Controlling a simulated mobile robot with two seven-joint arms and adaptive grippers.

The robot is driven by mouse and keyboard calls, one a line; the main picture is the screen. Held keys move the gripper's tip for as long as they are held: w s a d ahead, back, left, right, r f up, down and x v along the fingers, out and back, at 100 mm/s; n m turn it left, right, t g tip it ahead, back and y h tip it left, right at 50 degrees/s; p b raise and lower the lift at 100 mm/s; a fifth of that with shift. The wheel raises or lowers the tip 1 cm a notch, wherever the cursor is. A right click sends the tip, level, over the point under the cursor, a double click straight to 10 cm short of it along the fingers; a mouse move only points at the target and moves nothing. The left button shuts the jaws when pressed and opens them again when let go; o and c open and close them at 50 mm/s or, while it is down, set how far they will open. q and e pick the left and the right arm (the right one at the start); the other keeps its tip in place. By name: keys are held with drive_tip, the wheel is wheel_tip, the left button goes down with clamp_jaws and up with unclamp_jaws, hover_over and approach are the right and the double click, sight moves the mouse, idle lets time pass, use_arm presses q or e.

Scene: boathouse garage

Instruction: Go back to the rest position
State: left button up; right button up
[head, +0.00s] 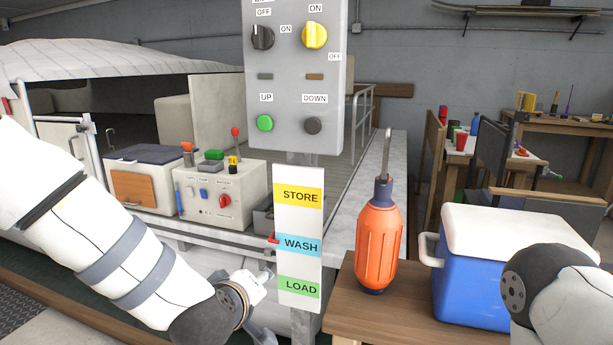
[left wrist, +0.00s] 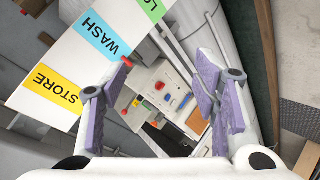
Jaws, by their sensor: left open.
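My left arm reaches in from the left in the head view, and its gripper (head: 262,318) is low, just left of the STORE/WASH/LOAD sign (head: 298,262). The gripper's fingertips are partly hidden there. In the left wrist view the purple-padded fingers of my left gripper (left wrist: 160,100) are spread wide with nothing between them. The sign (left wrist: 62,62) shows beside the left finger. A small red tab (head: 273,238) sits at the sign's left edge by WASH. My right arm shows at the lower right of the head view, its gripper out of frame.
A grey control panel (head: 290,85) with knobs and buttons stands above the sign. An orange float-like object (head: 378,245) stands on a wooden table (head: 370,318), close to a blue cooler (head: 470,268). A boat with a switch box (head: 225,190) lies behind my left arm.

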use_arm(q)
drive_tip(key=s+a+f+m+g, duration=0.3)
drive_tip(key=s+f+g, duration=0.1)
drive_tip(key=s+f, duration=0.85)
drive_tip(key=s+a+f+m+g, duration=0.1)
drive_tip(key=s+a+f+g, duration=0.2)
drive_tip(key=s, duration=0.6)
drive_tip(key=s+a+f+m+g, duration=0.2)
drive_tip(key=s+a+f, duration=0.1)
drive_tip(key=s, duration=0.7)
drive_tip(key=s+a+f+m+g, duration=0.2)
drive_tip(key=s+f, duration=0.3)
drive_tip(key=s, duration=0.5)
drive_tip(key=shift+s+a+f+g+y, duration=0.15)
drive_tip(key=shift+a+f+g+y, duration=0.15)
drive_tip(key=shift+a+g, duration=0.4)
drive_tip(key=shift+d, duration=0.1)
